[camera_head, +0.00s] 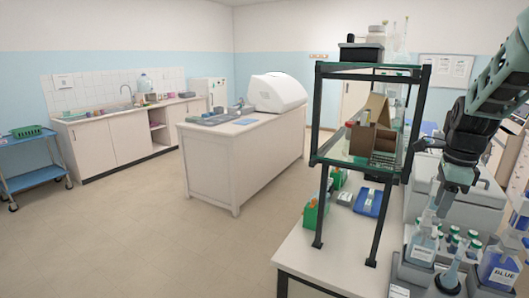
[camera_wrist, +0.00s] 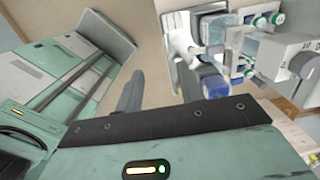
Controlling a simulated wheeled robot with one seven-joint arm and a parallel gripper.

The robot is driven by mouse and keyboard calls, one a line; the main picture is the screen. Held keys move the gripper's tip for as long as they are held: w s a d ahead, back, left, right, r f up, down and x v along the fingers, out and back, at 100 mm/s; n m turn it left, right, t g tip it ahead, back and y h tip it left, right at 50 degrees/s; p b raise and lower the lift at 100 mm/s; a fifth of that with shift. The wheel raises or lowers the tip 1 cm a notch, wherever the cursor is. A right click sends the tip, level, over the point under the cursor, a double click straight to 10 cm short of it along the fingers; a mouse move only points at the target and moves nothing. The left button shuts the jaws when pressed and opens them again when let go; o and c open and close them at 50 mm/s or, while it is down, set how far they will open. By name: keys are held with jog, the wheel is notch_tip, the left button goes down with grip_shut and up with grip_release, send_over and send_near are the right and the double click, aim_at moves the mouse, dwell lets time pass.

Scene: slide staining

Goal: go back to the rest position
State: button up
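My gripper (camera_head: 447,196) hangs from my arm at the right of the head view, over the bottles at the near end of the bench. In the wrist view my gripper (camera_wrist: 160,82) shows its two dark fingers apart, with nothing seen between them. A blue-liquid bottle labelled BLUE (camera_head: 498,268) stands at the lower right of the head view. A clear labelled bottle (camera_head: 421,248) stands below my gripper; whether they touch cannot be told.
A dark-framed shelf (camera_head: 318,112) with a cardboard box (camera_head: 372,135) stands left of my arm on the white bench (camera_head: 318,262). Several green-capped bottles (camera_head: 472,240) stand close by. An island counter (camera_head: 225,165) is farther back, with open floor (camera_head: 140,230) left of the bench.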

jog(key=s+a+f+n+b, duration=0.3)
jog(key=s+a+f+n, duration=0.1)
jog(key=s+a+n, duration=0.5)
jog(key=s+a+f+n+b, duration=0.4)
jog(key=s+a+n, duration=0.5)
jog(key=a+n, duration=0.3)
jog(key=s+a+f+n+b, duration=0.4)
jog(key=s+a+f+n, duration=0.1)
jog(key=s+a+n, duration=0.4)
jog(key=a+n, duration=0.1)
jog(key=n, duration=0.1)
jog(key=shift+s+a+f+n+g, duration=0.15)
jog(key=shift+a+f+n+g, duration=0.15)
jog(key=shift+a+f, duration=0.05)
